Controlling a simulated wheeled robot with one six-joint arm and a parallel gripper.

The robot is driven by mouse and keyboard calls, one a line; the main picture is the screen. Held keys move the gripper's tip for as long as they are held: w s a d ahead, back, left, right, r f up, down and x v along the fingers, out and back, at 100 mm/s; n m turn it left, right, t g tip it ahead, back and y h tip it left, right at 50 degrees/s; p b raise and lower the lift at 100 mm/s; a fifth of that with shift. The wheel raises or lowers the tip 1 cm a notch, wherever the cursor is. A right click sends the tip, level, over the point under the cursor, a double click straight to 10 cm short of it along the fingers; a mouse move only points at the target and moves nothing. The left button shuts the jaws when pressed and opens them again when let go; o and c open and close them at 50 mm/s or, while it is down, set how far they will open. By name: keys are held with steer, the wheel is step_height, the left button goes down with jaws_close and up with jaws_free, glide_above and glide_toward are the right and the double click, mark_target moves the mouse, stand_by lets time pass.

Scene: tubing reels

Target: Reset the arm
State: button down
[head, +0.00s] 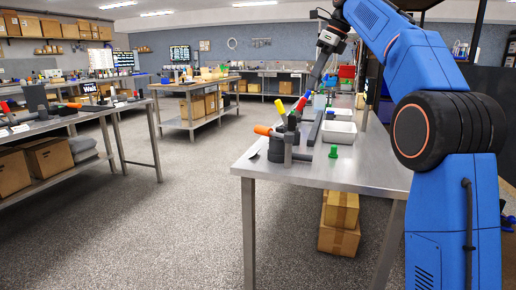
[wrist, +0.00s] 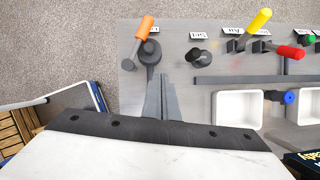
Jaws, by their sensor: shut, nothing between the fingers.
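My gripper (head: 312,86) hangs above the near workbench in the head view, below the raised blue arm. In the wrist view the grey fingers of my gripper (wrist: 162,85) are together, with nothing between them. They appear near an orange-handled grey fixture (wrist: 146,45), seen from above. The same fixture's orange handle (head: 263,130) shows at the bench's left edge in the head view. I cannot tell the exact height of the fingers above the bench.
The metal bench (head: 370,171) carries white trays (head: 338,132), a green knob (head: 333,151), and yellow (wrist: 258,20) and red (wrist: 291,52) handles. Cardboard boxes (head: 339,238) sit beneath. Another bench (head: 125,104) stands left; open floor (head: 190,210) lies between.

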steer(key=s+d+f+n+t+h, duration=0.15)
steer(key=s+f+n, duration=0.3)
steer(key=s, duration=0.45)
steer(key=s+d+f+n, duration=0.35)
steer(key=s+f, duration=0.25)
steer(key=s, duration=0.2)
steer(key=s+d+f+n+h, duration=0.1)
steer(key=s+d+f+n, duration=0.1)
steer(key=s+f+n, duration=0.5)
steer(key=s+d+f+n+h, duration=0.1)
steer(key=s+f+n, duration=0.3)
steer(key=s+f, duration=0.7)
steer(key=s+d+f+n+t, duration=0.1)
steer(key=s+d+f+n, duration=0.2)
steer(key=s+f, duration=0.8)
steer(key=shift+d+f+n+h, duration=0.15)
steer(key=shift+f+n+h, duration=0.25)
steer(key=shift+n, duration=0.4)
